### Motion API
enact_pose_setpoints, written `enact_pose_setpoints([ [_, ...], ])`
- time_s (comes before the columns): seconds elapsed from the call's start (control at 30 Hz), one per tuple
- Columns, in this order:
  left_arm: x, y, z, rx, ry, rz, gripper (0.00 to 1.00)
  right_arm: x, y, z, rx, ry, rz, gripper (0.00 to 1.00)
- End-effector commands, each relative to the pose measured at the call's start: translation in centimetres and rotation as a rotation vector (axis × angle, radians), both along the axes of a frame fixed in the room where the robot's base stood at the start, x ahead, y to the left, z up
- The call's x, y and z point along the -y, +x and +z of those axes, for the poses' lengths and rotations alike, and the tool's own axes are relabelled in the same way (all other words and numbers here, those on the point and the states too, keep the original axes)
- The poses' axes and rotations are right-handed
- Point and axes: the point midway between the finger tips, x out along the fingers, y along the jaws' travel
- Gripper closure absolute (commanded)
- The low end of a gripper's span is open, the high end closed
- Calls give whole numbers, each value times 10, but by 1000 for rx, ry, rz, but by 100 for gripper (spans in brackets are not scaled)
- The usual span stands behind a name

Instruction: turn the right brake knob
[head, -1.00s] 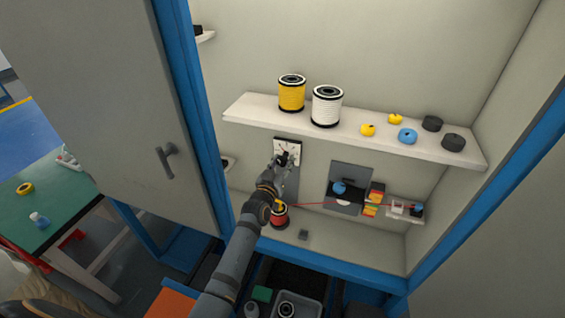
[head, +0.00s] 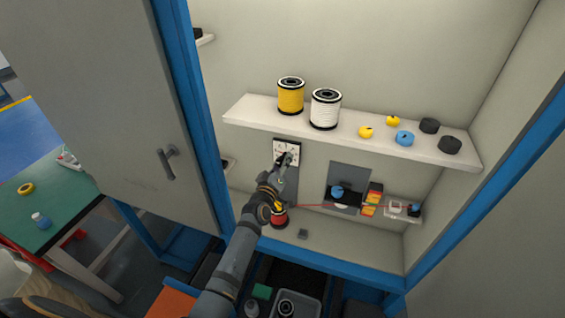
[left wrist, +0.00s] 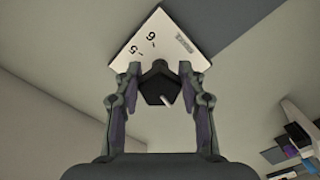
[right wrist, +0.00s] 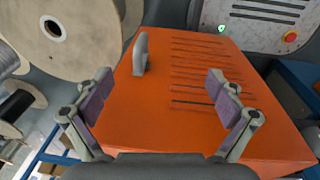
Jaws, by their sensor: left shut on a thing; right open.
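A white dial plate (head: 282,148) with printed marks is on the back wall of the cabinet, under the shelf. In the left wrist view, a dark, faceted knob (left wrist: 157,84) with a white pointer stands out from the numbered plate (left wrist: 150,46). My left gripper (head: 287,161) reaches it from below. Its fingers are on both sides of the knob, shut on it, and hide most of it in the head view. My right gripper (right wrist: 159,86) is open and empty above an orange surface (right wrist: 150,115).
A shelf (head: 245,108) with yellow and white spools hangs above the dial. A red spool (head: 278,219) stands below, with a red cable running right to small devices (head: 373,198). In the right wrist view, a grey upright handle (right wrist: 140,52) and wooden reels (right wrist: 65,30) are nearby.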

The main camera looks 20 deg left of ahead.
Motion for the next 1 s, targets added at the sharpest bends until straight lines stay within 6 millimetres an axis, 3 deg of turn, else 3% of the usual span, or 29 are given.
enact_pose_setpoints([
  [0.67,0,0,1,0,-73,1,92,-4,0,1,0,5,-1,6],
  [0.7,0,0,1,0,-73,1,59,-4,0,1,0,5,-1,6],
  [0.87,0,0,1,-1,-73,0,38,-4,0,1,1,4,-2,6],
  [1.0,0,0,0,-2,-72,1,38,-4,0,1,1,4,-2,6],
])
